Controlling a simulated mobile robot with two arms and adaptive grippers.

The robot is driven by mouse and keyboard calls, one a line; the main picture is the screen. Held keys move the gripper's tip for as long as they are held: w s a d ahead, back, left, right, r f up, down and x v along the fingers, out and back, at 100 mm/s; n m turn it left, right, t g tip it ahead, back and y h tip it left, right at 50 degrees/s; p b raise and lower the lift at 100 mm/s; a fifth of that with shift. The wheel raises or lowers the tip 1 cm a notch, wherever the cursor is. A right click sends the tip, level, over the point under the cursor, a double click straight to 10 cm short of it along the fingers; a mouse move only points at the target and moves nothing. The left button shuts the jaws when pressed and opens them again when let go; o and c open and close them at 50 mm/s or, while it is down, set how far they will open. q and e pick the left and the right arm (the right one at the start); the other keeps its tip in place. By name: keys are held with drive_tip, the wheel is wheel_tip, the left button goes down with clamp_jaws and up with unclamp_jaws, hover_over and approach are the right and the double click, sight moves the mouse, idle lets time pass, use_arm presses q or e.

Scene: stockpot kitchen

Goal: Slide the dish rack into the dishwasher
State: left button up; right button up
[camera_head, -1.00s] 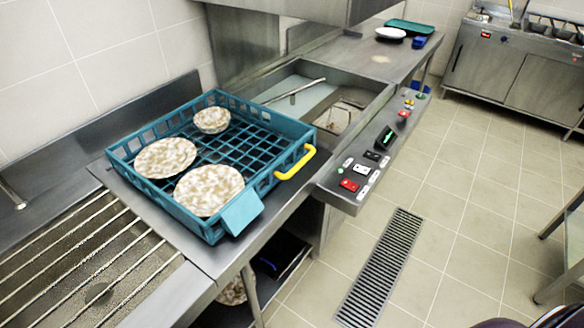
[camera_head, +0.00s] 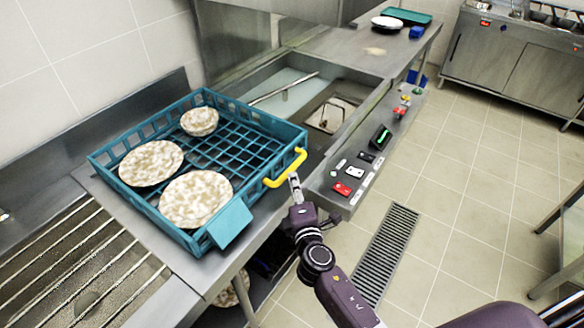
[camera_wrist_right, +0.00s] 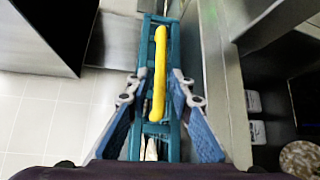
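The teal dish rack (camera_head: 125,193) sits on the steel counter, holding three speckled plates (camera_head: 196,199). Its yellow handle (camera_head: 284,170) is on the right side wall, beside the dishwasher opening (camera_head: 330,116). The opening shows a pale interior and a metal bar. My right gripper (camera_head: 295,182) is at the handle's near side. In the right wrist view the gripper (camera_wrist_right: 157,92) is open, with the yellow handle (camera_wrist_right: 159,75) running between its two fingers and a gap on each side. My left gripper is not in view.
A control panel (camera_head: 355,170) with colored buttons runs along the dishwasher's front, right of my right gripper. A ribbed drainboard (camera_head: 75,265) lies left of the rack. A white plate (camera_head: 386,22) and a green tray (camera_head: 408,15) are on the far counter. The tiled floor is open.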

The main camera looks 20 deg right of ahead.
sight(291, 168)
drive_tip(key=shift+w+d+f, duration=0.15)
drive_tip(key=shift+w+f, duration=0.05)
drive_tip(key=shift+w, duration=0.95)
drive_tip(key=shift+w+d+f, duration=0.15)
drive_tip(key=shift+w+d, duration=0.05)
drive_tip(key=shift+w, duration=1)
drive_tip(key=shift+w+d+f, duration=0.15)
drive_tip(key=shift+w+f, duration=0.05)
drive_tip(key=shift+w, duration=0.95)
drive_tip(key=shift+c, duration=0.6)
clamp_jaws()
